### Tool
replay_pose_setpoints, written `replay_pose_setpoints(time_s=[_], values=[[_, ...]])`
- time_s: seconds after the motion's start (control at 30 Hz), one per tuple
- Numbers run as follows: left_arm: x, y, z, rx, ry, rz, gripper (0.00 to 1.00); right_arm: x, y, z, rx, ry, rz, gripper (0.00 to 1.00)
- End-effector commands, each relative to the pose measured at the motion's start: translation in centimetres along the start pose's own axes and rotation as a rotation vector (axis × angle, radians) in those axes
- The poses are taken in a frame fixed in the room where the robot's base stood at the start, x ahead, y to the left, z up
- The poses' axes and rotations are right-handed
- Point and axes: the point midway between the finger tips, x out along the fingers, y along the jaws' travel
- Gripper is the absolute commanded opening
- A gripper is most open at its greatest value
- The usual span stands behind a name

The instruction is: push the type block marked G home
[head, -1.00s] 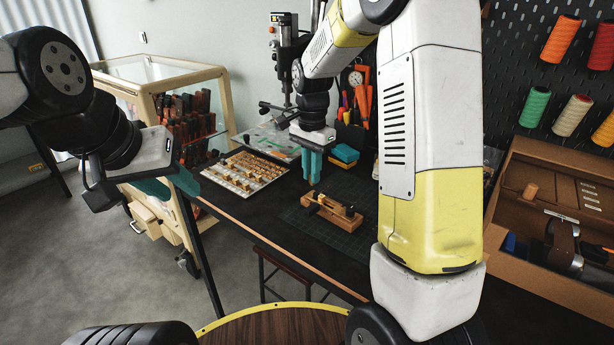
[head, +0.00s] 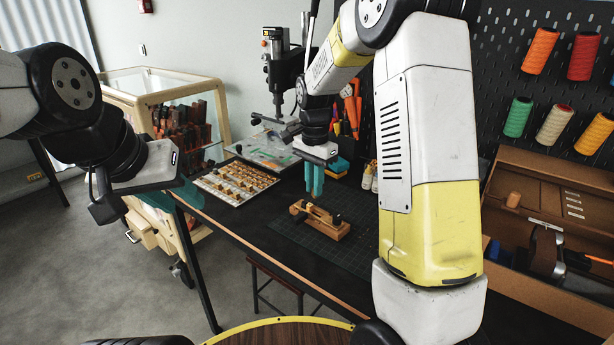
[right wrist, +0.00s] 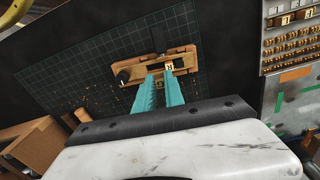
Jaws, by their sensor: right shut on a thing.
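My right gripper (head: 314,194) points down over the wooden type holder (head: 338,231) on the dark cutting mat. In the right wrist view its teal fingers (right wrist: 162,76) reach to the holder (right wrist: 184,50). They are closed on a small type block (right wrist: 169,66) with a pale lettered face at the fingertips. The letter is too small to read surely, and I cannot tell whether the block touches the holder. My left gripper (head: 166,192) hangs at the left, away from the table's work; its fingers are mostly hidden, so its opening is unclear.
A tray of several type blocks (head: 204,182) lies left of the holder. A drill press (head: 281,75) stands behind it. A wooden case (head: 518,255) is at the right.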

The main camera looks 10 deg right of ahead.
Motion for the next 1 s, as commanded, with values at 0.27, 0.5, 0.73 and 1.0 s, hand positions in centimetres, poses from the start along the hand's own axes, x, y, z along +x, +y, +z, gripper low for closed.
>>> replay_pose_setpoints(time_s=[0.27,0.5,0.73,1.0], values=[[0.0,0.0,0.0,0.0,0.0,0.0,0.36,0.0,0.0,0.1,0.0,0.0,0.0,0.0],[0.0,0.0,0.0,0.0,0.0,0.0,0.36,0.0,0.0,0.0,0.0,0.0,0.0,0.0],[0.0,0.0,0.0,0.0,0.0,0.0,0.36,0.7,0.0,0.0,0.0,0.0,0.0,0.0],[0.0,0.0,0.0,0.0,0.0,0.0,0.36,1.8,0.0,0.0,0.0,0.0,0.0,0.0]])
